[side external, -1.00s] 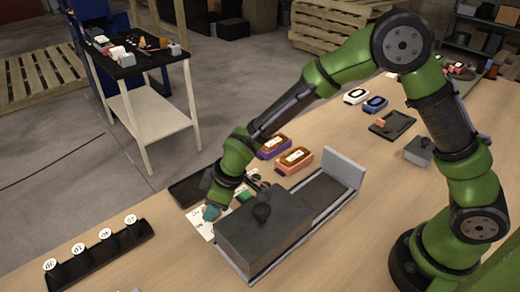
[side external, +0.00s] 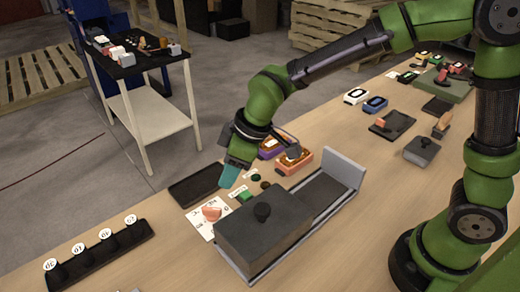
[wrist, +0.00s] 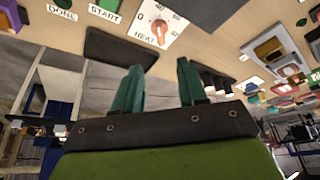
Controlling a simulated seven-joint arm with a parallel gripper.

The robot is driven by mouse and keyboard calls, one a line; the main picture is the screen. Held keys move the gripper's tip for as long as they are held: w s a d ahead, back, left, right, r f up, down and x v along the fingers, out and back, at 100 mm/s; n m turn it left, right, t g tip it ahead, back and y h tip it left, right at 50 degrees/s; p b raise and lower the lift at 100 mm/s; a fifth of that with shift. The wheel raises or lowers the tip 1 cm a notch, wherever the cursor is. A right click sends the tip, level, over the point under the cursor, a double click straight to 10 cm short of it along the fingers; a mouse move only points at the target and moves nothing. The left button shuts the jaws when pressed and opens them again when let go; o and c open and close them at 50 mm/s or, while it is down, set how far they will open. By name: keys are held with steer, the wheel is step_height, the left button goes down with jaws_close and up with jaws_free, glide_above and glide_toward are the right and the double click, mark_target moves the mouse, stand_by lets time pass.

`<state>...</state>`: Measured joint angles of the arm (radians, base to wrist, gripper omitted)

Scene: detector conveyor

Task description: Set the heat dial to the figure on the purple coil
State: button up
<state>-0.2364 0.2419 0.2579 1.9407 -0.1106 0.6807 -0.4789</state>
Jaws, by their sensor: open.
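The heat dial is a red-orange knob (side external: 211,213) on a white card beside the dark covered block. My gripper (side external: 232,178) is above and beyond the card, apart from the dial. Its two teal fingers stand open and empty in the wrist view (wrist: 159,78). The purple coil (side external: 270,147) is a purple-sided box with a brown top, behind my wrist. My arm partly covers it and its figure cannot be read.
An orange-sided box (side external: 295,162) stands by the purple one. A green START button (side external: 243,195) is near the card. The dark block (side external: 262,230) sits on a grey conveyor. A black tray (side external: 195,185) and a rack of numbered pegs (side external: 100,255) lie left.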

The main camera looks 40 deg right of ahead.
steer(key=v, duration=0.3)
steer(key=shift+s+r, duration=0.15)
steer(key=shift+r, duration=0.1)
steer(key=g+h, duration=0.3)
glide_above(211, 209)
step_height(211, 209, down, 16)
steer(key=shift+r, duration=0.1)
stand_by(0.6)
